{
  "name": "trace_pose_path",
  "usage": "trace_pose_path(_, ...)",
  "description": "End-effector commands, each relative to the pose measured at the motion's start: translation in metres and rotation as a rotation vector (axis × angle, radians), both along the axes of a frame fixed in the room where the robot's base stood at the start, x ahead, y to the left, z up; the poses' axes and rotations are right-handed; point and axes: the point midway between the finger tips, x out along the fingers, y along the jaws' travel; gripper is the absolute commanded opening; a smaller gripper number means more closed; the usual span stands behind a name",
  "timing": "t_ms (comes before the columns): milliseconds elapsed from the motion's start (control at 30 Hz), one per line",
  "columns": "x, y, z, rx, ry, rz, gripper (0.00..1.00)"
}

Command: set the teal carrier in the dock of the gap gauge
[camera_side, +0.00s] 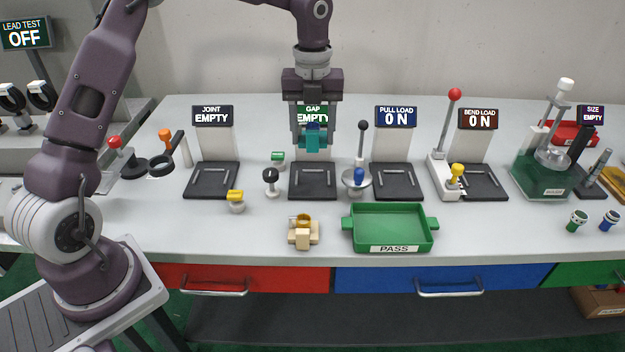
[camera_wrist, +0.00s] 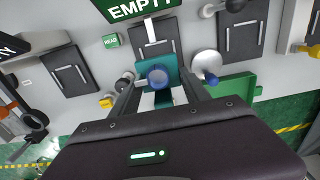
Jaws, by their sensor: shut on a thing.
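The teal carrier (camera_side: 313,143) is held between the fingers of my gripper (camera_side: 316,136), raised above the bench. A dark blue round part sits in the carrier. In the wrist view the carrier (camera_wrist: 171,65) shows between the two fingers, with the blue part (camera_wrist: 157,77) facing the camera. The gap gauge has a dark dock plate (camera_side: 312,181) below the carrier, clear of it. Its screen (camera_side: 303,114) reads EMPTY and is partly hidden by my gripper. In the wrist view the dock is partly covered by the carrier.
Joint (camera_side: 211,181) and pull load (camera_side: 398,182) gauges flank it. A black-knobbed post (camera_side: 270,182) and a round pan (camera_side: 356,181) with a blue knob stand close beside the dock. The green PASS tray (camera_side: 391,244) and a wooden holder (camera_side: 303,238) are in front.

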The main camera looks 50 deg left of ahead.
Motion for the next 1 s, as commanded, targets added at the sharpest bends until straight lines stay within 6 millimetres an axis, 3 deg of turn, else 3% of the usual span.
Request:
trace_pose_path(133, -0.001, 0.000, -0.037, -0.001, 0.006, -0.009, 0.08)
trace_pose_path(500, -0.001, -0.001, -0.092, -0.001, 0.003, -0.006, 0.08)
trace_pose_path(1000, 0.000, 0.000, -0.100, -0.002, 0.001, -0.005, 0.08)
